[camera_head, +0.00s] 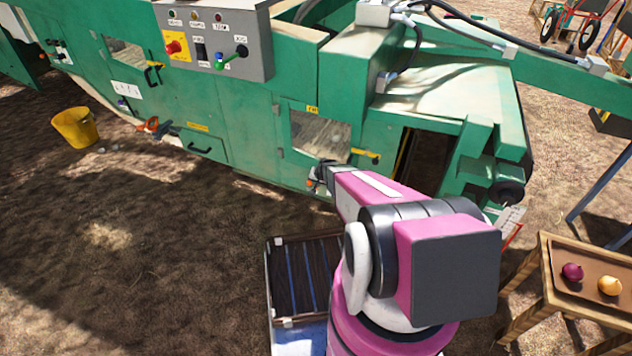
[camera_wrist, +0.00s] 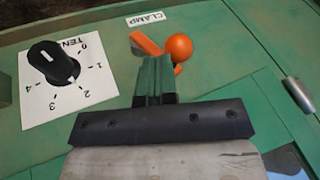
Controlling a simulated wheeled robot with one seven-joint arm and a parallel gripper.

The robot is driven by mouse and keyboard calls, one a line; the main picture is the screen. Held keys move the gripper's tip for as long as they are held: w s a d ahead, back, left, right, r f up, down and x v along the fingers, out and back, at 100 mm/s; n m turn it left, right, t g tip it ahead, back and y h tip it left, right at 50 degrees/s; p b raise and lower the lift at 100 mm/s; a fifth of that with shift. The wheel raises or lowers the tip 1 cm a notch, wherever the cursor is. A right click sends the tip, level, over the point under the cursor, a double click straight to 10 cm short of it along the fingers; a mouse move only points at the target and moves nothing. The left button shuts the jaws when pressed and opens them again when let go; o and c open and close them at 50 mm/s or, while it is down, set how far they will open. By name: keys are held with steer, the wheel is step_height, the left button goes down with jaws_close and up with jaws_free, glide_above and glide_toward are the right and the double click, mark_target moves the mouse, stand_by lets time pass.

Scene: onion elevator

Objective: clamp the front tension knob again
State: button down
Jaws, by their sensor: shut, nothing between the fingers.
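The black tension knob (camera_wrist: 52,63) stands on a white dial plate (camera_wrist: 75,92) lettered TEN and numbered 0 to 4, at the left of the wrist view. Its white mark appears to point near the 2. The orange clamp lever (camera_wrist: 147,44) with a round orange ball (camera_wrist: 179,47) lies right of the knob, under a CLAMP label (camera_wrist: 160,19). My gripper (camera_wrist: 156,62) is shut and empty, with its tips beside the lever and ball; I cannot tell whether they touch. In the head view, my gripper (camera_head: 319,180) is at the green machine's low front edge, hiding the knob area.
The green machine (camera_head: 240,135) fills the back, with a grey control panel (camera_head: 225,45). A yellow bucket (camera_head: 75,127) stands on the ground at left. A wooden table (camera_head: 545,265) with two onions (camera_head: 572,271) stands at right. Bare ground lies open at front left.

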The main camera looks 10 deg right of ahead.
steer(key=shift+w+a, duration=0.1)
steer(key=shift+w+a, duration=0.5)
steer(key=shift+a, duration=0.3)
steer(key=shift+w+a+f+g+h, duration=0.2)
steer(key=shift+w+a+g+h, duration=0.4)
steer(key=shift+a+h, duration=0.3)
steer(key=a+f+g+h, duration=0.1)
steer(key=g+h, duration=0.1)
steer(key=h, duration=0.1)
steer(key=w+a+f+n+g+h, duration=0.1)
steer(key=g+h, duration=0.1)
steer(key=h, duration=0.1)
steer(key=w+a+f+g+h, duration=0.1)
steer(key=h, duration=0.1)
steer(key=shift+w+a+f+n+g+h, duration=0.2)
steer(key=shift+a+f+n+g+h, duration=0.05)
steer(key=shift+f+n+g+h, duration=0.15)
steer(key=shift+w+a+f, duration=0.1)
steer(key=shift+f, duration=0.25)
